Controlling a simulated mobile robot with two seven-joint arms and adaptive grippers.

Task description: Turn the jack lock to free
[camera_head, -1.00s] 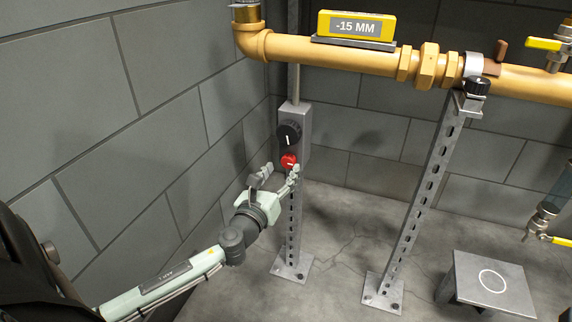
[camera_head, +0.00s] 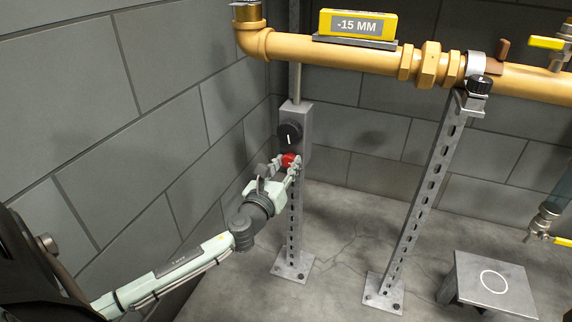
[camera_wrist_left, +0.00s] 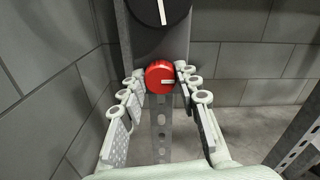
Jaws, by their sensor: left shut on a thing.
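The jack lock is a red round knob (camera_head: 289,160) with a white mark, low on the grey jack box (camera_head: 305,118) under the yellow pipe. My left gripper (camera_head: 287,165) is at the red knob, with its fingers on both sides and shut on it. In the left wrist view the red knob (camera_wrist_left: 160,77) sits between the fingertips, and its white mark points right. A black dial (camera_head: 289,134) with a white mark sits just above the red knob. My right gripper is not in view.
The box is on a slotted steel post (camera_head: 294,225) near the left wall. The yellow pipe (camera_head: 340,54) crosses above and carries a yellow display (camera_head: 357,24) reading -15 MM. A second post (camera_head: 425,190) and a low grey stand (camera_head: 490,283) are at right.

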